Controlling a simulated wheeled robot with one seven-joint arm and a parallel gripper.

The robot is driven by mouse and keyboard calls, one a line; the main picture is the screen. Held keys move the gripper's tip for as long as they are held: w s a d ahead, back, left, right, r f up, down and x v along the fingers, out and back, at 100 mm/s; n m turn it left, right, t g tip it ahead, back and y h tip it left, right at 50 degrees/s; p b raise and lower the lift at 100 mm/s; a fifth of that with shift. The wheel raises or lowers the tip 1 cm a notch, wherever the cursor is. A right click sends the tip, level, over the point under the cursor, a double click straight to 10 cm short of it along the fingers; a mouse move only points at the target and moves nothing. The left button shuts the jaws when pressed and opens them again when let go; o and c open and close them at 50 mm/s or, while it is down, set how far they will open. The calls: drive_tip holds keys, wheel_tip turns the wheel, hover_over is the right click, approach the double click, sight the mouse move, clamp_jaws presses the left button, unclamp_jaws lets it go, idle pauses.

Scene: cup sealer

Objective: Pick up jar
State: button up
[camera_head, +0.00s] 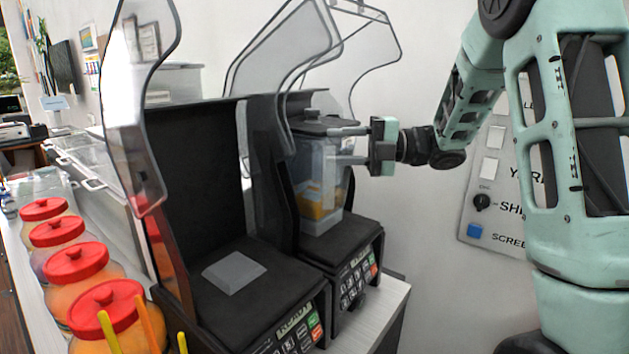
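A clear, box-shaped blender jar (319,190) with a dark lid and orange content low inside stands upright on the right-hand black machine (345,240). My gripper (334,146) comes in from the right at the jar's upper part. Its two fingers point left and are spread apart, one above the other in the picture. The fingertips overlap the jar's right side. I cannot tell whether they touch it, and no closed hold shows. Several round jars with red lids (76,262) stand in a row at the left.
A second black machine (235,268) stands left of the jar, with no jar on its base. Clear raised hoods (140,100) rise around both machines. A wall panel with switches (488,190) is behind my arm.

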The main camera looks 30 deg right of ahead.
clamp_jaws()
idle(1.1)
drive_tip(key=shift+r, duration=0.15)
